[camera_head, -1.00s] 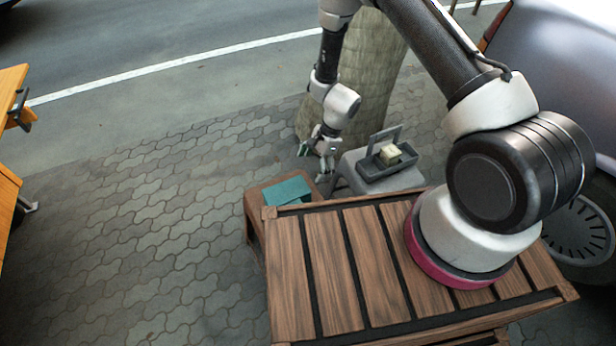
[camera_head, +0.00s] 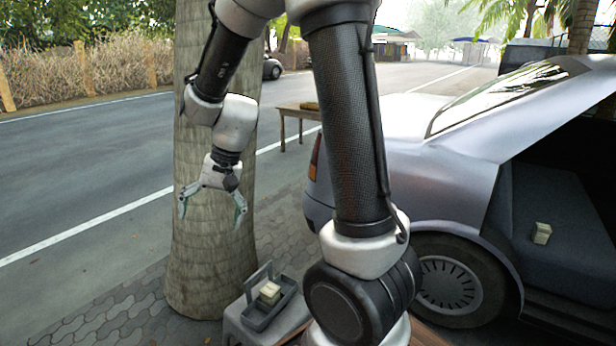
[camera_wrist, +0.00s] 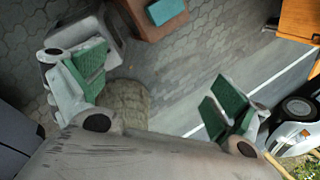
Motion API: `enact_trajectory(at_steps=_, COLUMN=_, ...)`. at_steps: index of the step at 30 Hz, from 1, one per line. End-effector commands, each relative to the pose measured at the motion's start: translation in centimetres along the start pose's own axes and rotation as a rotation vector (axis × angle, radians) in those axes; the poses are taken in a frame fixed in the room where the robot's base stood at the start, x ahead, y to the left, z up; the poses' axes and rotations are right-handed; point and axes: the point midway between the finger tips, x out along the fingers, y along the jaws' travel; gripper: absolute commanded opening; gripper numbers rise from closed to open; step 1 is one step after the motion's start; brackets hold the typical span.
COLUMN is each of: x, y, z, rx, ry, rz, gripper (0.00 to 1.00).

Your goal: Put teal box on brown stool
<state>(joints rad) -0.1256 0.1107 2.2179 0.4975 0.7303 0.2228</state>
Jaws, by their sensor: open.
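The teal box (camera_wrist: 166,12) shows at the top of the wrist view, resting on the brown stool (camera_wrist: 150,32), whose far part runs out of that frame.
A grey stool (camera_head: 236,322) bears a dark open carrier (camera_head: 258,318) with a cream block (camera_head: 269,291) in it. A thick tree trunk (camera_head: 205,275) stands behind my gripper. A silver car (camera_head: 465,190) is at right, with a pale block (camera_head: 541,233) on its seat. Road lies beyond.

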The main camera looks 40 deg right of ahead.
Motion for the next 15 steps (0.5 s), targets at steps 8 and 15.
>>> enact_trajectory(at_steps=8, x=-12.6, y=7.2, z=6.4, rx=-0.312, ry=0.187, rz=0.095, gripper=0.98)
enact_trajectory(at_steps=15, x=-17.4, y=13.1, z=11.1, rx=-0.472, ry=0.311, rz=0.221, gripper=0.98)
